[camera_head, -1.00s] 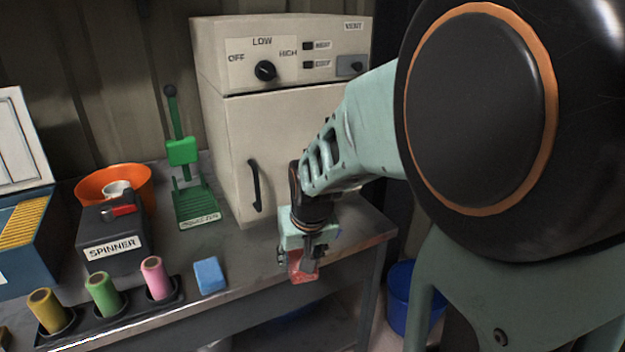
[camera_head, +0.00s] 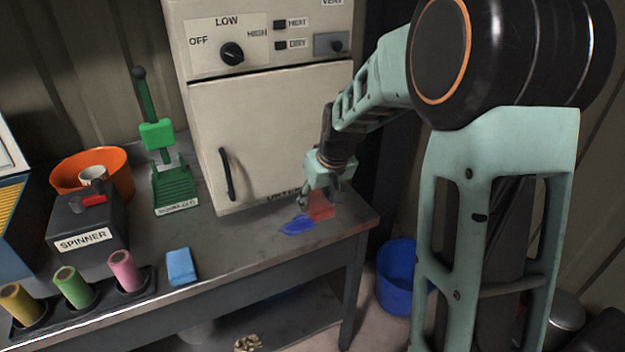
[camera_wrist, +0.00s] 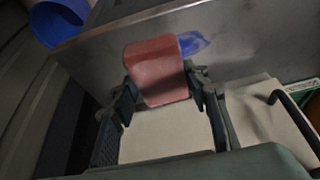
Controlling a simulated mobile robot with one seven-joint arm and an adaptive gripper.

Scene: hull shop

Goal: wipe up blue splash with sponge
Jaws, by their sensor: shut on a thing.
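The blue splash (camera_head: 297,225) is a flat patch on the grey bench top (camera_head: 255,250), in front of the cream cabinet near the bench's right end. It also shows in the wrist view (camera_wrist: 193,43), partly hidden behind the sponge. My gripper (camera_head: 318,200) is shut on a red sponge (camera_head: 320,208), which sits just right of the splash in the head view. The wrist view shows the sponge (camera_wrist: 156,70) between both fingers. I cannot tell whether the sponge touches the bench. A blue block (camera_head: 181,266), possibly another sponge, lies on the bench to the left.
The cream cabinet (camera_head: 275,130) stands close behind the splash. A green press (camera_head: 172,180), the spinner (camera_head: 85,222), an orange bowl (camera_head: 118,170) and a rack of coloured spools (camera_head: 125,270) stand to the left. A blue bucket (camera_head: 397,275) is on the floor to the right.

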